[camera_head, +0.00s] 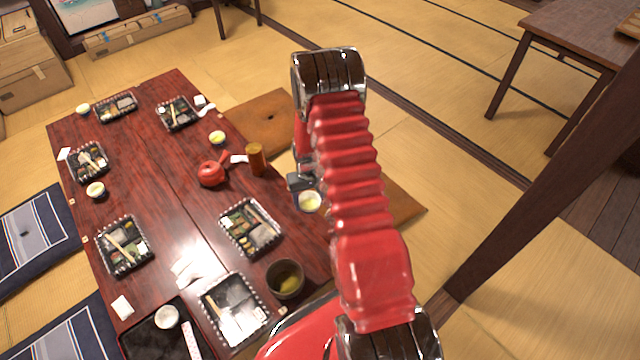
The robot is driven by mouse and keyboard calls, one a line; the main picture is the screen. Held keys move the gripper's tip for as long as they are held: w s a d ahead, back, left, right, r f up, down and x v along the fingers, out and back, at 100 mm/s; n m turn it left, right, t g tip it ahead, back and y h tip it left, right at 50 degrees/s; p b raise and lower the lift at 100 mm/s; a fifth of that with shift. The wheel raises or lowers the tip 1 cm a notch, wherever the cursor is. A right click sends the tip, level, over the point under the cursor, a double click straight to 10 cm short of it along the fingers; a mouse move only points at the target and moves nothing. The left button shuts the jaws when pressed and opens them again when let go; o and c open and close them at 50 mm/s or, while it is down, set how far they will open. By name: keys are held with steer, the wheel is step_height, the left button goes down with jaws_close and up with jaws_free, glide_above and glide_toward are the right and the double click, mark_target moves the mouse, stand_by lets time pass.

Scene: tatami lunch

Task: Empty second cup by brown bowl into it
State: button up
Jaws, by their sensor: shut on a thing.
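My gripper (302,184) is shut on a small pale cup (310,202) with yellow-green liquid in it. The cup looks about upright and shows by the table's right edge; my red arm hides part of the gripper and its fingers. The brown bowl (285,279) stands on the table's near right part, below the cup in the picture and apart from it. It has some yellow-green liquid inside. Other small cups stand on the table: one by the teapot (217,137), one at the left (95,189) and one at the far left corner (83,108).
The dark red table (150,190) holds several black lunch trays, one (250,228) just beyond the bowl. A red teapot (210,174) and a brown cylinder (256,159) stand near the right edge. A black tray (140,345) with a white cup (167,317) lies at the near left.

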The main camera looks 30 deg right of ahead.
steer(key=a+r+n, duration=0.1)
steer(key=a+r, duration=0.5)
steer(key=r, duration=0.4)
steer(key=w+a+r+n, duration=0.1)
steer(key=a+r, duration=0.5)
steer(key=r, duration=0.4)
steer(key=w+a+r, duration=0.1)
steer(key=a+r, duration=0.4)
steer(key=r, duration=0.5)
steer(key=shift+w+a+r+n, duration=0.2)
steer(key=shift+a+r+n, duration=0.1)
steer(key=shift+a+n, duration=0.1)
